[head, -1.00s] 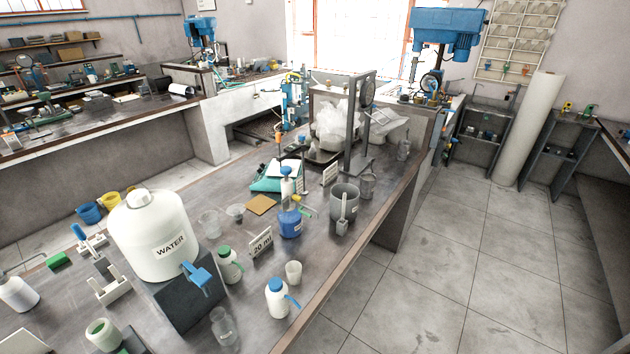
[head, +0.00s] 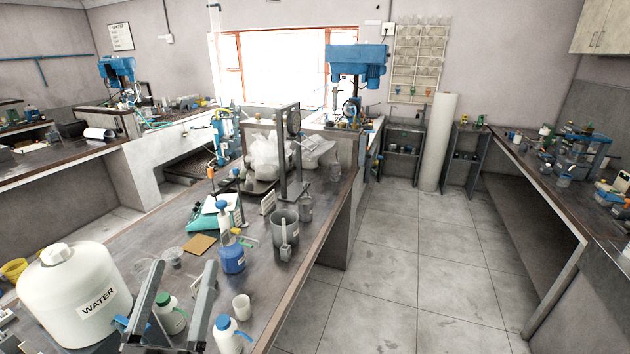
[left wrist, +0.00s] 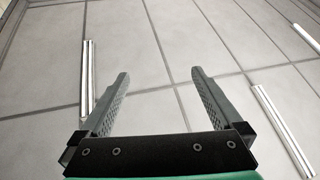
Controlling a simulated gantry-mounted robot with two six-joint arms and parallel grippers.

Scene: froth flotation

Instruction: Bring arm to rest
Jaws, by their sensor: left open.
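My left gripper (head: 182,284) rises at the bottom of the head view, in front of the bench. Its two grey fingers stand wide apart with nothing between them. In the left wrist view the same gripper (left wrist: 160,78) is open and empty over pale floor tiles. In the head view it overlaps a green-capped bottle (head: 170,318) and sits right of the white water container (head: 66,295). I cannot tell whether it touches either. My right gripper is in neither view.
A blue-capped bottle (head: 228,335), a white cup (head: 241,307), a blue jar (head: 232,257) and a grey metal beaker (head: 284,232) stand along the bench. A balance (head: 216,215) sits further back. The tiled floor (head: 400,260) to the right is clear.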

